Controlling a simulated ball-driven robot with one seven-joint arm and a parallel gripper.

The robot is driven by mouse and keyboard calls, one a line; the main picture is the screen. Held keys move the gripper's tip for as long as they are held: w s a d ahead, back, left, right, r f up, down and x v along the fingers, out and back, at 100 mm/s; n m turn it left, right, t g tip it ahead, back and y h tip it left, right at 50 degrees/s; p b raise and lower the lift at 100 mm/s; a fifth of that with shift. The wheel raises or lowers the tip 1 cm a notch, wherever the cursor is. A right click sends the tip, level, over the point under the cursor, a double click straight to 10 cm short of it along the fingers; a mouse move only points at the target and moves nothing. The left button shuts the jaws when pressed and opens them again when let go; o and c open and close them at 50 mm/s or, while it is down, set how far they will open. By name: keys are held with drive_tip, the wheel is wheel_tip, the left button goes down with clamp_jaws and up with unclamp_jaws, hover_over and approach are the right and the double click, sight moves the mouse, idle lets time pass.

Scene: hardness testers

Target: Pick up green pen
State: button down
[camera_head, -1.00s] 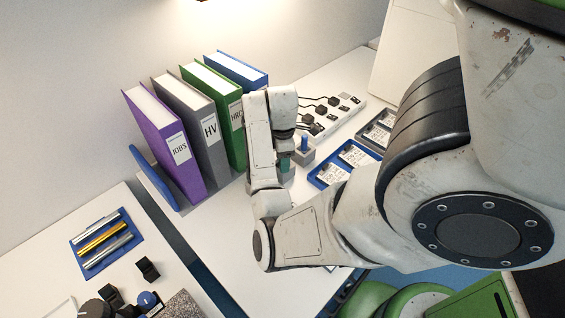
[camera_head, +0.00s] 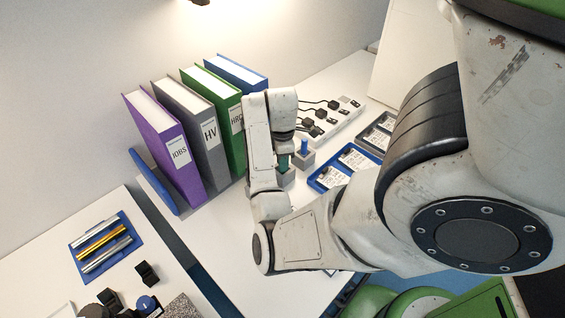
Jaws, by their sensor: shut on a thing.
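The green pen (camera_head: 283,163) stands upright in a small grey block holder (camera_head: 287,178) on the white table, in front of the binders. My gripper (camera_head: 283,154) is over it, pointing down, shut on the pen's upper part. The fingers are small and mostly hidden by my wrist, and the pen's top is hidden too. The pen's lower end still appears to be at the holder; I cannot tell whether it is raised in it.
A blue pen (camera_head: 304,146) in another grey block stands close on the right. Binders (camera_head: 200,130) stand behind on the left. A blue tray (camera_head: 322,187) with labelled pieces and a power strip (camera_head: 338,122) lie to the right. Bare table (camera_head: 222,240) shows at the front.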

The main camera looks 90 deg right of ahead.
drive_tip(key=shift+r, duration=0.45)
drive_tip(key=s+a+r+p, duration=0.2)
drive_tip(key=a+r+p, duration=0.1)
drive_tip(key=a+r, duration=0.2)
drive_tip(key=s+a+r+p, duration=0.2)
drive_tip(key=a+r+p, duration=0.2)
drive_tip(key=a+r, duration=0.2)
drive_tip(key=shift+s+a+r, duration=0.25)
drive_tip(key=shift+s+a, duration=0.05)
drive_tip(key=shift+a, duration=0.85)
drive_tip(key=shift+f, duration=0.1)
